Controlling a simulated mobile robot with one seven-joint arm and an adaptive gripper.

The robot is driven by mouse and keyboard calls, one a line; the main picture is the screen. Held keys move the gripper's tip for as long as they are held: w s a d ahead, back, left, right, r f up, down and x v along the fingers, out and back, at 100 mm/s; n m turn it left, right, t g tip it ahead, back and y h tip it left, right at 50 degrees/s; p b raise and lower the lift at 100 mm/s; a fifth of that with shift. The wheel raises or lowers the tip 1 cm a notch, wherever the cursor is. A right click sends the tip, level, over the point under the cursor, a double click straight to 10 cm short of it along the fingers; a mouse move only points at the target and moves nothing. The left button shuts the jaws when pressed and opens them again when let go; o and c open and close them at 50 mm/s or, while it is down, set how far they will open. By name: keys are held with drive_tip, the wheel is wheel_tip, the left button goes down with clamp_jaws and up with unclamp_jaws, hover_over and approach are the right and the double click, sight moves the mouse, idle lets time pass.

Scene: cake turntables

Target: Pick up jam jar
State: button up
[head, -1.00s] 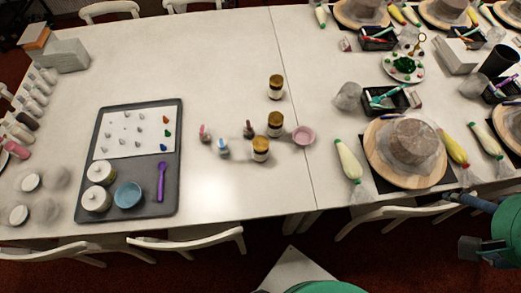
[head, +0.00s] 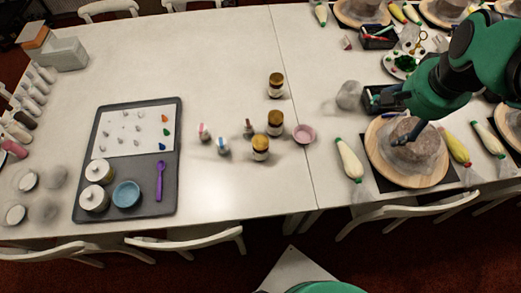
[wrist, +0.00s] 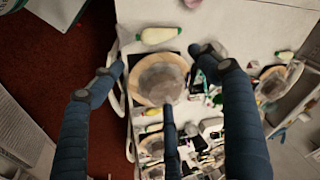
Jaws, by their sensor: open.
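Three jars with gold-brown lids and dark contents stand upright near the middle of the white table in the head view: a far jar (head: 276,86), a middle jar (head: 275,123) and a near jar (head: 261,149). I cannot tell from the labels which is the jam jar. In the wrist view the spread fingers (wrist: 160,70) frame that cake from above; no jar is recognisable there.
Beside the jars are small bottles (head: 223,147) and a pink bowl (head: 304,134). A clear plastic bag (head: 349,95) and a piping bag (head: 349,160) lie between jars and turntable. A grey tray (head: 171,195) is at left. The table is clear behind the small bottles.

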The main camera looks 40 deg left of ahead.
drive_tip(key=w+a+f+g, duration=0.1)
drive_tip(key=w+a+f, duration=0.1)
drive_tip(key=a+f, duration=0.7)
drive_tip(key=g+h+b, duration=0.1)
drive_tip(key=g+b, duration=0.1)
hover_over(260, 141)
wheel_tip(260, 141, down, 23)
drive_tip(key=shift+r, duration=0.2)
drive_tip(key=shift+f, duration=0.1)
drive_tip(key=shift+f+b, duration=0.55)
drive_tip(key=shift+f, duration=3.75)
drive_tip(key=shift+d+f+b, duration=0.1)
drive_tip(key=shift+f+b, duration=0.55)
drive_tip(key=shift+f, duration=1.95)
